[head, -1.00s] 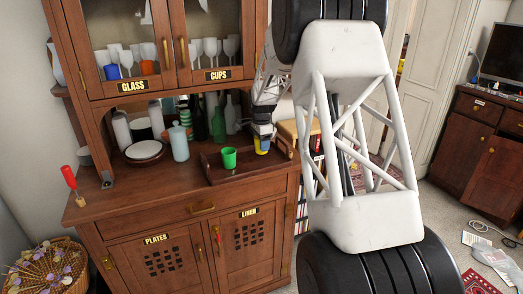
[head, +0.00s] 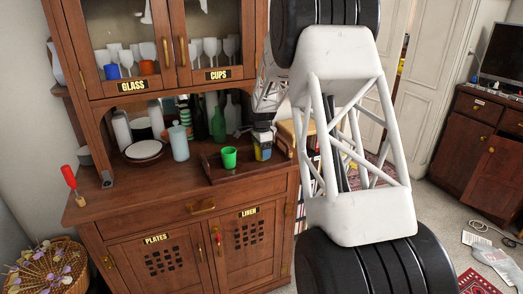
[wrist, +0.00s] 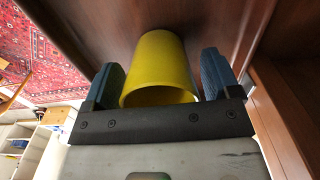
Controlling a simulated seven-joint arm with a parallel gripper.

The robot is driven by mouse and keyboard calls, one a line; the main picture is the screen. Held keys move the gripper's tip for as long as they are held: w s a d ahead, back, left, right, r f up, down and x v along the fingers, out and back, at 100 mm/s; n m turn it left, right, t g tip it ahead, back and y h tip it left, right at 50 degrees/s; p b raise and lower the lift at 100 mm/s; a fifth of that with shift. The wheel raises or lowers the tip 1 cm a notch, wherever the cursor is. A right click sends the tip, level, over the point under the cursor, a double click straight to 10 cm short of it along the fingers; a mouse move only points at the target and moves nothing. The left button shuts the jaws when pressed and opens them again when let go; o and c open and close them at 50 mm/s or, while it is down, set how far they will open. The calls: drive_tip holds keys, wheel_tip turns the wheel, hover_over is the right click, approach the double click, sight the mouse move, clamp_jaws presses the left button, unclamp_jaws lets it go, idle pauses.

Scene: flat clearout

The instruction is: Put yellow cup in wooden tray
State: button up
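The yellow cup (head: 266,154) is at the right end of the wooden tray (head: 216,179) on the cabinet counter. My gripper (head: 262,147) is around it from above. In the wrist view, the yellow cup (wrist: 160,65) sits between the two blue fingers of my gripper (wrist: 165,85), its open rim towards the camera. The fingers appear to press on its sides. Brown wood shows close beyond the cup. I cannot tell whether its base touches the tray floor.
A green cup (head: 229,158) stands in the tray to the left of the yellow cup. A red-handled tool (head: 70,180) stands at the counter's left edge.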

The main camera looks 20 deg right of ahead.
drive_tip(key=shift+r, duration=0.1)
wheel_tip(320, 180, up, 12)
idle(1.0)
idle(0.6)
